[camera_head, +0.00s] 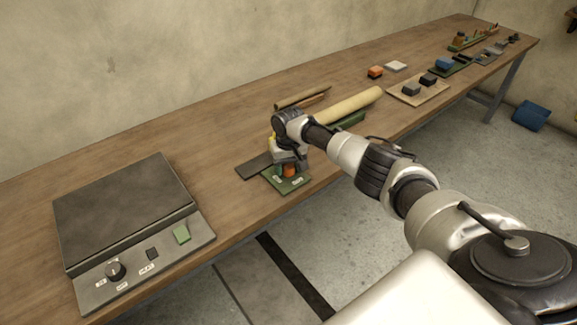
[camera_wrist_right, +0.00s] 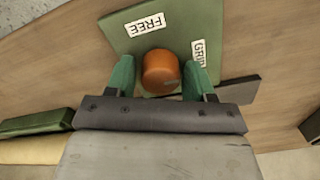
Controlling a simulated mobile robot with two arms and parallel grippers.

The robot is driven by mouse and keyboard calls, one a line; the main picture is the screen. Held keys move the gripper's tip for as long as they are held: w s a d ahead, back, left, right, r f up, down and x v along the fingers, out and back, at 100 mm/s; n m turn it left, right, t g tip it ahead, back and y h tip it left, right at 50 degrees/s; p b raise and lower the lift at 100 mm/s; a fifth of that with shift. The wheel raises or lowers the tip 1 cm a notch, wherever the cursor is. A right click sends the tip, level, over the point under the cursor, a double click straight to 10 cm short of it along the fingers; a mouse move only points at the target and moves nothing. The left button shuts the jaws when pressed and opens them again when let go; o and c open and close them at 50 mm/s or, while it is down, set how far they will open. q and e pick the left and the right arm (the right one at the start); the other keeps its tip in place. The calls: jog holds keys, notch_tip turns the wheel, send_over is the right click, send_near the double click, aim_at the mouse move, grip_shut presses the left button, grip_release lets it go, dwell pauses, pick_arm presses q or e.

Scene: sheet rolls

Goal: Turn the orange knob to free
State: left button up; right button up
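The orange knob (camera_wrist_right: 161,70) stands on a green plate (camera_wrist_right: 125,33) with a white FREE label (camera_wrist_right: 145,25) at upper left and a second label (camera_wrist_right: 199,51), partly hidden and starting "GRI", at right. A small grey mark shows on the knob's lower right. My right gripper (camera_wrist_right: 160,74) is around the knob, one green finger on each side. A small gap shows at the left finger; the right finger looks very close to the knob. In the head view the knob (camera_head: 289,171) shows under the right gripper (camera_head: 288,164). My left gripper is not in view.
A dark flat press with a knob panel (camera_head: 130,215) lies at the left of the wooden table (camera_head: 215,130). A cream roll (camera_head: 350,104) lies behind my right wrist. Blocks on a board (camera_head: 418,90) lie farther right. The table's front edge is near the green plate.

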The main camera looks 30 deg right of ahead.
jog(key=c, duration=0.6)
jog(key=shift+n, duration=1.4)
jog(key=n, duration=0.3)
jog(key=shift+n+p, duration=0.3)
jog(key=n, duration=0.5)
jog(key=shift+r, duration=0.1)
jog(key=n, duration=0.6)
jog(key=shift+n, duration=0.4)
